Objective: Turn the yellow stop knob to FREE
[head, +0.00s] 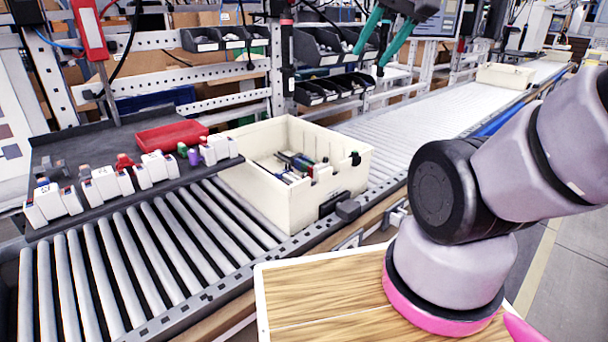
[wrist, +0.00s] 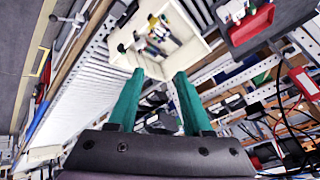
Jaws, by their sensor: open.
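I cannot make out the yellow stop knob in either view. A red hanging unit (head: 89,30) with a pale label is at the top left of the head view, and a red unit with a pale label (wrist: 304,82) shows at the right of the wrist view. A dark upright tool with a red band (head: 287,60) is at the rack's post. My gripper (head: 370,60) has two teal fingers, apart and empty, at the top of the head view. In the wrist view my gripper (wrist: 160,74) is open with nothing between the fingertips.
A cream crate (head: 245,190) holding tools stands on the roller conveyor (head: 150,255). A dark tray (head: 95,150) with small bottles and a red bin (head: 170,137) is to its left. Dark bins (head: 325,45) hang on the rack behind. Conveyor rollers lie clear at the front left.

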